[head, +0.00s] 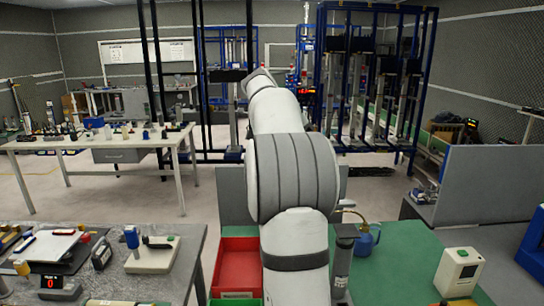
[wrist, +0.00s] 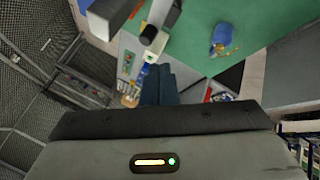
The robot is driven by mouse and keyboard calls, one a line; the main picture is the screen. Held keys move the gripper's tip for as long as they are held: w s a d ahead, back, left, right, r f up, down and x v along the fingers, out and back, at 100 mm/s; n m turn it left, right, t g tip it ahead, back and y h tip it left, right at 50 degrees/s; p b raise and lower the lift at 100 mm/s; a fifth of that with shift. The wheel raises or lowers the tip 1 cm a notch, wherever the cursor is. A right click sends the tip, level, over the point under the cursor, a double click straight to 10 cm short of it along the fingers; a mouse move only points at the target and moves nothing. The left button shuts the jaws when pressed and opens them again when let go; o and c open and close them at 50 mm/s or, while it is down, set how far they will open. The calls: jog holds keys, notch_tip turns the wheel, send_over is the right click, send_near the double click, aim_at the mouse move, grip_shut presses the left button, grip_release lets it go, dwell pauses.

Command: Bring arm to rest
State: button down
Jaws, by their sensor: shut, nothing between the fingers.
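My arm (head: 285,170) rises through the middle of the head view, stretched up and away from me. Its far end is bent near the top, and I cannot make out the fingers there. In the wrist view, my gripper (wrist: 161,70) shows as two dark fingers close together beyond its grey housing. It is shut and holds nothing. The fingers point over a green work surface (wrist: 192,40), apart from the things on it as far as I can tell.
A red bin (head: 236,265) is beside my arm, and a blue can (head: 366,238) stands on the green surface to its right. A grey bench (head: 190,240) with tools is at left. Blue frames (head: 325,80) stand behind. A grey partition (head: 490,185) is at right.

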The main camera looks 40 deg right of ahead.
jog(key=a+f+n+t, duration=0.2)
jog(key=a+n, duration=0.1)
jog(key=a, duration=0.2)
jog(key=a+f+n+t, duration=0.1)
jog(key=a+f+n, duration=0.25)
jog(key=a, duration=0.25)
jog(key=s+a+f+n+t+y, duration=0.2)
jog(key=s+a+f+n, duration=0.4)
jog(key=a, duration=0.5)
jog(key=s+a+f+n+t+y, duration=0.2)
jog(key=s+a+f+n, duration=0.4)
jog(key=a, duration=0.5)
jog(key=shift+s+a+f+t+y, duration=0.35)
jog(key=shift+s+f+t, duration=0.3)
jog(key=shift+f+t, duration=0.3)
